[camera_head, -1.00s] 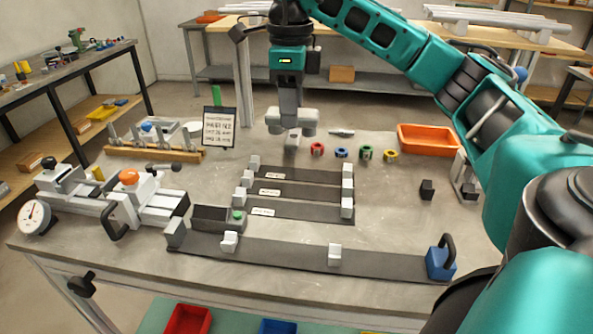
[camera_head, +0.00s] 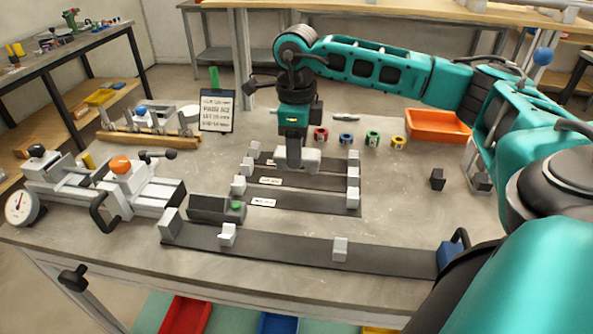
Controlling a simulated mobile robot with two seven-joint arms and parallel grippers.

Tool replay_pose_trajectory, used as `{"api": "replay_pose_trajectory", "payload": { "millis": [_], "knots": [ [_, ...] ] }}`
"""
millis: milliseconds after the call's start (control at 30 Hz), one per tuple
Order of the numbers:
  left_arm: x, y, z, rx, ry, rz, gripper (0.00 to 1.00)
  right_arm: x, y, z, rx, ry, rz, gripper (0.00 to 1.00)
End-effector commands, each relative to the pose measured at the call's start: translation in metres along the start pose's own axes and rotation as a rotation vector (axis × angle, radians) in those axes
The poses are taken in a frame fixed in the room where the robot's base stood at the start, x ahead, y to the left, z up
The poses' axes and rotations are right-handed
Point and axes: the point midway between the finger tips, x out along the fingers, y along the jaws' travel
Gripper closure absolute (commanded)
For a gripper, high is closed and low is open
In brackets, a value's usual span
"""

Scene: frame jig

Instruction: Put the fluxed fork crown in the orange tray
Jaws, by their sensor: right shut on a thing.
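The orange tray (camera_head: 437,134) stands at the back right of the table and looks empty. My right gripper (camera_head: 296,166) is shut, above the dark frame rails in the middle of the table, left of the tray and well apart from it. What it holds is mostly hidden under the grey jaws, and I cannot make out whether it is the fork crown. I cannot pick out the fork crown elsewhere with certainty. My left gripper is out of view.
Several coloured rings, one of them red (camera_head: 321,134), stand between gripper and tray. Grey blocks rise from the rails (camera_head: 300,202). A wooden rack (camera_head: 150,137), a sign (camera_head: 216,112) and a clamp fixture (camera_head: 125,190) stand at left.

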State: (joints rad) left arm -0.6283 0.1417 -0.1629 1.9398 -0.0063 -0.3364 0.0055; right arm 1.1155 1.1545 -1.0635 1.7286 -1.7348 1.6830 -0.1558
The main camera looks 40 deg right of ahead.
Motion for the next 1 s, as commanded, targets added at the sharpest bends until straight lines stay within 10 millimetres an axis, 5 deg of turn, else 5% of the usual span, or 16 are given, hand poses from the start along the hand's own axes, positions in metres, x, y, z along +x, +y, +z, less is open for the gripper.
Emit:
{"api": "replay_pose_trajectory", "payload": {
  "millis": [433, 867, 900, 1000],
  "knots": [
    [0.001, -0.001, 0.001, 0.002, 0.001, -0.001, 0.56, 0.053, 0.0, 0.0, 0.0, 0.0, 0.001, 0.95],
    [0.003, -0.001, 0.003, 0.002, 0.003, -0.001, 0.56, 0.061, 0.0, 0.0, 0.0, -0.001, -0.001, 0.95],
    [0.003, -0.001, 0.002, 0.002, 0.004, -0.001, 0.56, 0.061, 0.0, 0.0, 0.0, -0.001, 0.0, 0.56],
    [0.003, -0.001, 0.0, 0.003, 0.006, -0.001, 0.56, 0.06, 0.0, 0.0, 0.0, 0.0, 0.0, 0.46]
  ]
}}
